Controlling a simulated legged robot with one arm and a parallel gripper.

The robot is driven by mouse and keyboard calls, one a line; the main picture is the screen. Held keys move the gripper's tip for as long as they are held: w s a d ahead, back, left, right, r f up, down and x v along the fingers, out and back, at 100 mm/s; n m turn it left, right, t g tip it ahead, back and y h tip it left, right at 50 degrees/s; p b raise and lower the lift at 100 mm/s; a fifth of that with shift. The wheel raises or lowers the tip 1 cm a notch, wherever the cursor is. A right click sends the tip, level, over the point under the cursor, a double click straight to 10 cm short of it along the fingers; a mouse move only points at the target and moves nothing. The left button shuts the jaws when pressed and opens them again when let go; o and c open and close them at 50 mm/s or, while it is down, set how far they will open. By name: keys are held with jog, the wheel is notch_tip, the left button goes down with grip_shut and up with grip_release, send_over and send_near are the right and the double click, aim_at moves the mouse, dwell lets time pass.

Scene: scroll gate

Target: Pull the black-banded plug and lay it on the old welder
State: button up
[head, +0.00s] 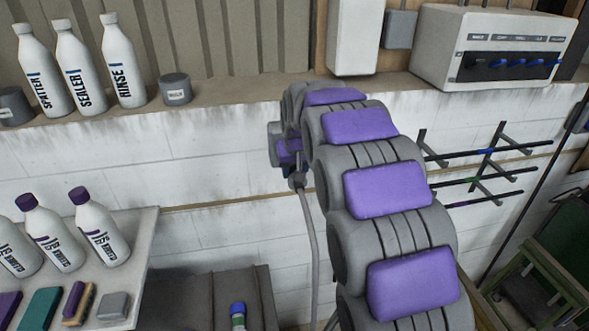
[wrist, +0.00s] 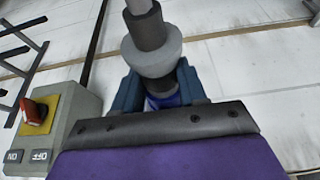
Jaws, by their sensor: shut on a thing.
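My gripper (wrist: 158,90) is shut on a grey plug (wrist: 151,55) with dark bands, between its blue fingers. A grey cable runs from the plug to the top of the wrist view. The plug's other end is hidden by my gripper, so I cannot tell whether it sits in a socket. In the head view my gripper (head: 288,158) is at the white wall, partly hidden by my arm, and the cable (head: 311,235) hangs down below it. I cannot identify the old welder with certainty; a green-framed machine (head: 560,262) stands at the right edge.
A switch box (wrist: 50,128) with a red knob is close beside my gripper. Bottles (head: 80,65) line the ledge. A white table (head: 146,235) with bottles and sponges stands left, beside a dark grey surface (head: 190,305).

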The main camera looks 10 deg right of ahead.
jog(key=shift+f, duration=0.1)
grip_shut()
jog(key=shift+s, duration=0.35)
dwell(0.6)
jog(key=shift+s+b, duration=0.8)
jog(key=shift+s, duration=1.2)
jog(key=s+f+b, duration=0.3)
jog(key=f+b, duration=0.4)
jog(key=f, duration=0.9)
jog(key=s+f+b, duration=0.3)
jog(key=f+b, duration=0.4)
jog(key=f, duration=0.9)
jog(key=shift+f, duration=0.4)
